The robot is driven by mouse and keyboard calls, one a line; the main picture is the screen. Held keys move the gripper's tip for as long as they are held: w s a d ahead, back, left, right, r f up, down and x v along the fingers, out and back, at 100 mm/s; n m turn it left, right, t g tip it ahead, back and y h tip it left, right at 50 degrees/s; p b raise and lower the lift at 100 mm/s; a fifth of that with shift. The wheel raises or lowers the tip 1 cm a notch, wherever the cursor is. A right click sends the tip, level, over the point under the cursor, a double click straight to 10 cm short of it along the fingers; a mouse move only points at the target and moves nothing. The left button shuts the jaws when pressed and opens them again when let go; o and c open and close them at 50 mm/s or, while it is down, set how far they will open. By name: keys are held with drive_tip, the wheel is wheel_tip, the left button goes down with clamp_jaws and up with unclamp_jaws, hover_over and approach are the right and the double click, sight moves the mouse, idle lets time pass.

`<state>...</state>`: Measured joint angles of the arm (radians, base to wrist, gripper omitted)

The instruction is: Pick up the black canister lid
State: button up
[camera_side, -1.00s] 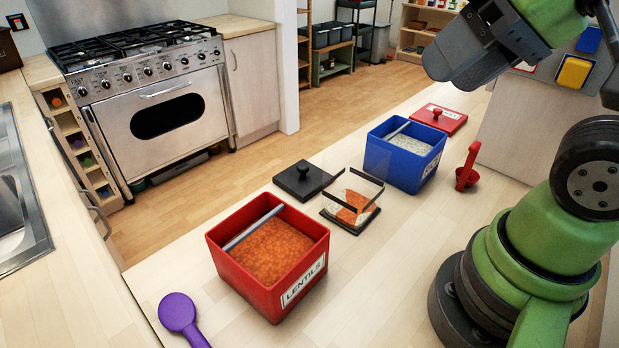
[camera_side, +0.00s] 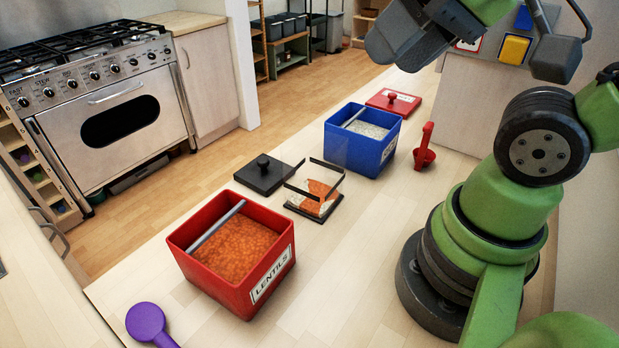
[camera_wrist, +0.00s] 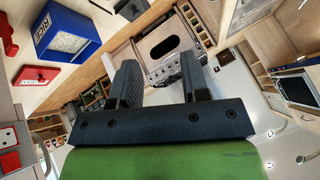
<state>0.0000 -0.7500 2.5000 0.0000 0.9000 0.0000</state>
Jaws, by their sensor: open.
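The black canister lid (camera_side: 268,175) is a flat square with a round knob. It lies on the wooden counter in the side view, left of a clear-walled canister (camera_side: 315,197) with a black base and orange and white contents. My gripper (camera_side: 383,50) is high at the top of the side view, above and right of the lid and well apart from it. In the wrist view my gripper (camera_wrist: 158,82) shows two dark fingers spread apart with nothing between them.
A red lentils bin (camera_side: 237,250) stands in front of the lid and a blue rice bin (camera_side: 362,140) stands behind it to the right. A red lid (camera_side: 393,101), a red scoop (camera_side: 425,148) and a purple spoon (camera_side: 147,322) lie on the counter. A stove (camera_side: 105,110) stands beyond.

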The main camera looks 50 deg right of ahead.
idle(0.4)
drive_tip(key=o, duration=0.3)
